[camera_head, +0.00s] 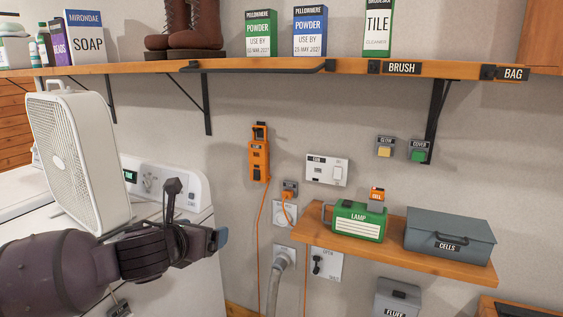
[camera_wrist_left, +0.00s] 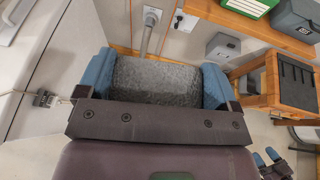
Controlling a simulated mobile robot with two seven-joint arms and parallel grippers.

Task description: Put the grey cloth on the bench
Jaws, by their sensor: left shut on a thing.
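My left gripper (camera_head: 222,238) is in front of the white machine in the head view, with a blue fingertip showing. In the left wrist view, the blue fingertips of my left gripper (camera_wrist_left: 158,84) are on either side of the grey cloth (camera_wrist_left: 158,82), and it is held between them. The cloth is hidden in the head view. A low wooden stand with a black top (camera_wrist_left: 294,76), perhaps the bench, is at the right of the wrist view, apart from the cloth. Blue fingertips, apparently of my right gripper (camera_wrist_left: 265,158), show low at the right; their opening is unclear.
A white fan (camera_head: 75,160) stands on the white machine (camera_head: 185,190). A grey hose (camera_head: 277,285) and an orange cord (camera_head: 260,230) run down the wall.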

